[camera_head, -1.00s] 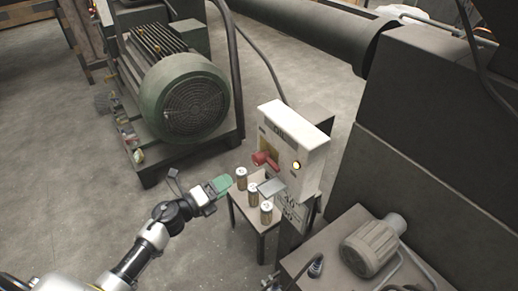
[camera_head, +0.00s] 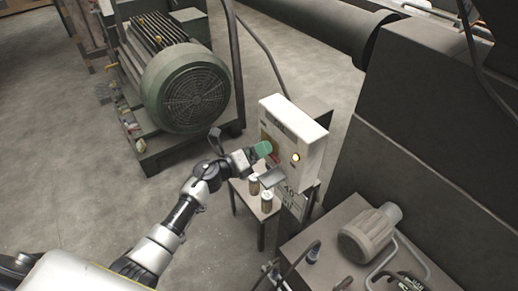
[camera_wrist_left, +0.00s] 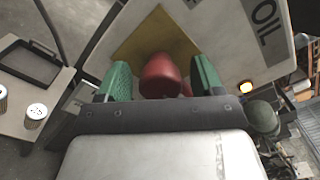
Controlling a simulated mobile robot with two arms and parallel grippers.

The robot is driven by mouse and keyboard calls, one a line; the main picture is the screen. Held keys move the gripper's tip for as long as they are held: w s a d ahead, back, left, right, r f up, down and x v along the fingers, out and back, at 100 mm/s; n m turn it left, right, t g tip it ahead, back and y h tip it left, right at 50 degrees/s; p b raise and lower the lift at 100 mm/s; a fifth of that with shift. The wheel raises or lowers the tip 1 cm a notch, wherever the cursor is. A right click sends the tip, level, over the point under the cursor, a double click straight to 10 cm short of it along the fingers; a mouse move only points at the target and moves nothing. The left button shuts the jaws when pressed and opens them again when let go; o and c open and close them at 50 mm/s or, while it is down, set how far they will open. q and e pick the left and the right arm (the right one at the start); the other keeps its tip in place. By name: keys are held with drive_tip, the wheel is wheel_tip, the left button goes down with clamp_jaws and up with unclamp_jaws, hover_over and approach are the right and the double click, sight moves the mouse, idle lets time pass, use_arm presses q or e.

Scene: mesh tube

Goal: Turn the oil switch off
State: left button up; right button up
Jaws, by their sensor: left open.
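The oil switch box (camera_head: 298,135) is a white panel on a stand, with a lit yellow lamp (camera_head: 295,157). In the left wrist view the panel (camera_wrist_left: 215,30) shows the word OIL, a yellow plate (camera_wrist_left: 150,38) and the lamp (camera_wrist_left: 245,87). The red switch handle (camera_wrist_left: 160,76) sits between the two green fingers of my left gripper (camera_wrist_left: 163,80), with a visible gap at the left finger. My left gripper (camera_head: 265,149) is open at the box front and hides most of the handle in the head view. My right gripper is not in view.
A small table (camera_head: 240,189) below the box holds cans (camera_head: 266,201). A dark tray (camera_wrist_left: 30,62) shows in the left wrist view. A green motor (camera_head: 190,92) stands behind left, and a grey motor (camera_head: 368,235) sits on a bench at right.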

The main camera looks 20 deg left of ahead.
use_arm(q)
drive_tip(key=shift+c, duration=0.5)
drive_tip(key=c, duration=0.8)
drive_tip(key=shift+f, duration=0.1)
